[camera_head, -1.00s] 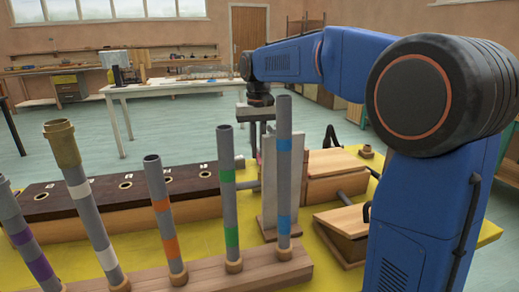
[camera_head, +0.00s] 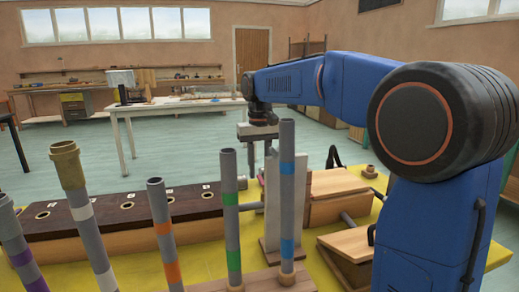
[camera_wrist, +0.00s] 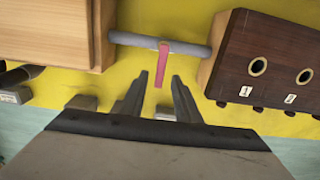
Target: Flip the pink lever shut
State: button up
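The pink lever (camera_wrist: 162,65) stands out from a grey pipe (camera_wrist: 135,39) in the wrist view. The pipe runs between a pale wooden box and a dark-topped wooden block. The lever points toward my gripper, across the pipe. My gripper (camera_wrist: 159,76) is open and empty, its two fingers apart with the lever's free end lying between the tips in the picture. I cannot tell whether a finger touches it. In the head view my gripper (camera_head: 260,150) hangs behind the upright tubes, and the lever is mostly hidden there.
The dark-topped block (camera_head: 125,208) with numbered holes lies left. Several upright banded tubes (camera_head: 230,210) stand in front. A pale upright board (camera_head: 271,205) and wooden boxes (camera_head: 335,182) are close to my gripper's right. All rest on a yellow surface (camera_head: 195,262).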

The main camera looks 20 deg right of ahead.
aim_at(260, 177)
notch_tip(260, 177, up, 17)
dwell(0.5)
jog(key=shift+s+f, duration=0.1)
